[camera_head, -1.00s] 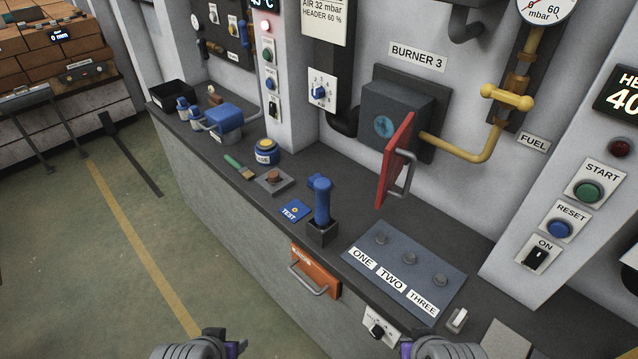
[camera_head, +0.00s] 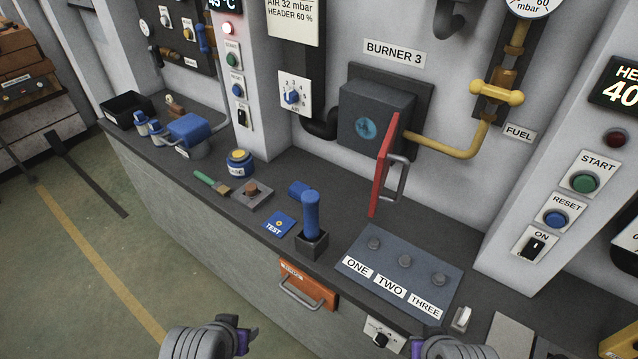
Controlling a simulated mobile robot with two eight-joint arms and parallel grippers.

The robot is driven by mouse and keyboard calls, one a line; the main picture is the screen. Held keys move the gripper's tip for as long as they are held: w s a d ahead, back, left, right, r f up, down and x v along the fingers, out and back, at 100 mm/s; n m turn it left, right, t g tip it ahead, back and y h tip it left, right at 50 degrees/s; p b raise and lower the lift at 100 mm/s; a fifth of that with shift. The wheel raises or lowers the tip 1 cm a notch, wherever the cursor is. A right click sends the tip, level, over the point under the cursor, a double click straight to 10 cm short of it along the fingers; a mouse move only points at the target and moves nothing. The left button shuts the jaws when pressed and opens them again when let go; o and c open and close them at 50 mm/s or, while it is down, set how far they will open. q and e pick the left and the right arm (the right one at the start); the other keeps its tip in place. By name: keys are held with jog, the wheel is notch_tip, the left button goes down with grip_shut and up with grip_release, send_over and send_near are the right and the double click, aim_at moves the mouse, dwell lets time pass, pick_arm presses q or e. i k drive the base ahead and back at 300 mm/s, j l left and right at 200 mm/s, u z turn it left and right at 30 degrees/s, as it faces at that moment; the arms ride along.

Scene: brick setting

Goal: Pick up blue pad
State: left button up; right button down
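A flat blue square pad marked TEST (camera_head: 279,225) lies on the dark counter near its front edge. A small blue block (camera_head: 298,188) lies just behind it, partly beside a blue upright handle (camera_head: 311,212) in a dark square holder. I cannot tell which of the two is the blue pad. My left gripper (camera_head: 240,336) is at the bottom edge, in front of the counter and well below both blue things. My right gripper (camera_head: 418,346) is at the bottom edge further right. Both fingertips are mostly hidden, and neither gripper touches anything on the counter.
An orange drawer front (camera_head: 307,285) with a metal handle is set in the counter front. A plate marked ONE, TWO, THREE (camera_head: 399,275) lies right of the blue handle. A red door (camera_head: 384,165) juts over the counter. A green-handled brush (camera_head: 212,183) lies further left.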

aim_at(295, 190)
jog(key=i+j+z, duration=0.2)
jog(key=j+z, duration=0.3)
jog(key=i+j+z, duration=0.1)
jog(key=j+z, duration=0.35)
jog(key=i+j+z, duration=0.1)
jog(key=j+z, duration=0.25)
jog(key=z, duration=0.15)
jog(key=j+z, duration=0.5)
jog(key=k+j+z, duration=0.2)
jog(key=j+z, duration=0.25)
